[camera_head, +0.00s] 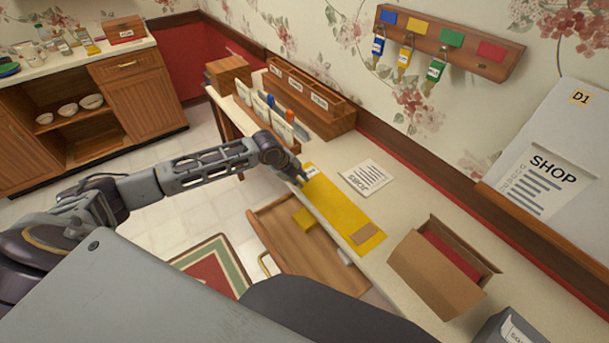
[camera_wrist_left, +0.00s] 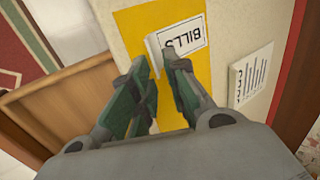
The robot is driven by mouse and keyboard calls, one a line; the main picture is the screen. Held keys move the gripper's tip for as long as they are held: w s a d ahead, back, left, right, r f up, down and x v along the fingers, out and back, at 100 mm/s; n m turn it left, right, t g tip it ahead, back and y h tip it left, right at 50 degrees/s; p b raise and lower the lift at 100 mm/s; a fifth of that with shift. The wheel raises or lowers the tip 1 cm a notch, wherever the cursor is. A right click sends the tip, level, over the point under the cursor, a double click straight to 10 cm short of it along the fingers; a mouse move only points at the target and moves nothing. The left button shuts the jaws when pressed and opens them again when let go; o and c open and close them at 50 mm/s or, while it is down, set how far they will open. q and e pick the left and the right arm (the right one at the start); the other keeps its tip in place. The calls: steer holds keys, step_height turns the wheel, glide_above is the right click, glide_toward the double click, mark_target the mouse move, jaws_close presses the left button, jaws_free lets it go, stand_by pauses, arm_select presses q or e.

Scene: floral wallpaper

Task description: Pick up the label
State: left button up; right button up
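The label is a small white card reading "BILLS" (camera_wrist_left: 187,38). It lies at the end of a yellow strip on the counter. In the head view the label (camera_head: 311,171) is a small white patch beside my left gripper (camera_head: 301,178). In the left wrist view my left gripper (camera_wrist_left: 160,63) has its two fingers partly apart, with a gap between the tips. A corner of the label shows between the fingertips. I cannot see whether either finger touches it. My right gripper is not in view.
The yellow strip (camera_head: 345,213) runs along the counter beside an open wooden drawer (camera_head: 290,235). A printed paper (camera_head: 367,177) lies close by. An open cardboard box (camera_head: 440,270) stands to the right. A wooden organizer (camera_head: 310,97) stands behind. Keys (camera_head: 436,70) hang on the wall.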

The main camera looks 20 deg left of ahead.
arm_select(q)
steer(key=shift+f, duration=0.1)
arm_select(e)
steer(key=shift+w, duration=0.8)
arm_select(q)
jaws_close()
steer(key=shift+r, duration=0.55)
step_height(320, 180, up, 9)
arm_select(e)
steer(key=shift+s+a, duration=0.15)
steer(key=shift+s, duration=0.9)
